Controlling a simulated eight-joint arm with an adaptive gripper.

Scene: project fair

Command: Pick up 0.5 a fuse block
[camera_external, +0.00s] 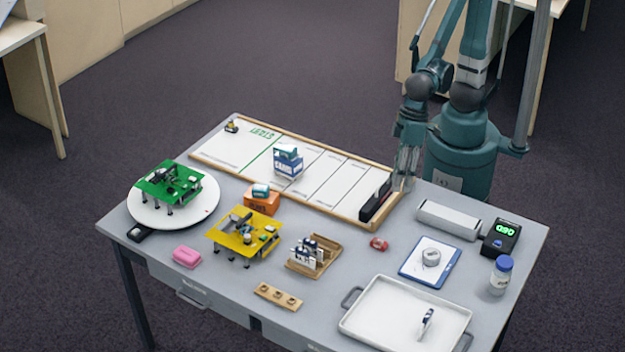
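No label reading 0.5 A is legible, so I cannot tell which piece is the named fuse block. Several small white-and-dark blocks (304,252), possibly fuse blocks, stand together in a wooden holder (327,245) at the middle of the table. My gripper (404,183) points down at the right end of the long white board, beside a black box (376,199), away from the holder and the tray. Its fingers are too small to tell open from shut.
A green board (170,183) stands on a round white plate (208,195); a yellow board (240,235) stands nearer the middle. The long board (335,181) bears a blue-white box (288,162). A clipboard (447,266), digital display (501,238) and bottle (501,275) are at right.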

